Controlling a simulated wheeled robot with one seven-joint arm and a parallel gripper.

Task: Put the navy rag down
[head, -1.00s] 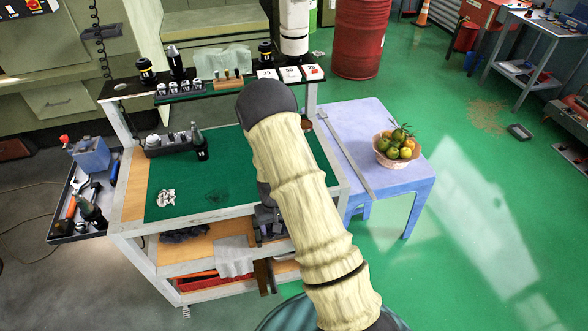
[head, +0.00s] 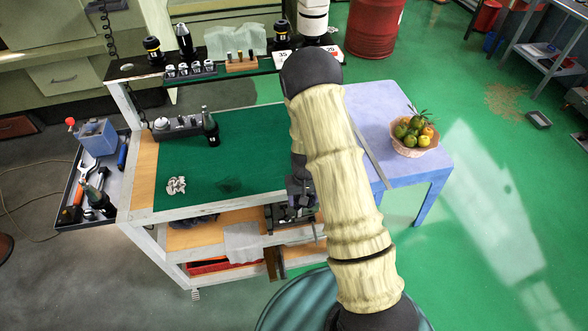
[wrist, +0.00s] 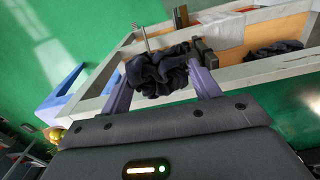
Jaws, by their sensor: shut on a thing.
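The navy rag (wrist: 158,72), dark and crumpled, is bunched between the two fingers of my gripper (wrist: 160,88) in the wrist view. My gripper is shut on it, beside the front edge of the cart (wrist: 245,72). In the head view my gripper (head: 300,192) is at the cart's right front, mostly behind my arm, and I cannot make out the held rag there. Another dark cloth (head: 193,222) lies on the cart's lower shelf, and it also shows in the wrist view (wrist: 277,49).
A grey cloth (head: 243,242) hangs over the lower shelf's front edge. The green cart top (head: 235,150) has clear room around a small pile of pale pieces (head: 176,185). A blue table (head: 372,110) with a fruit basket (head: 408,148) stands at the right.

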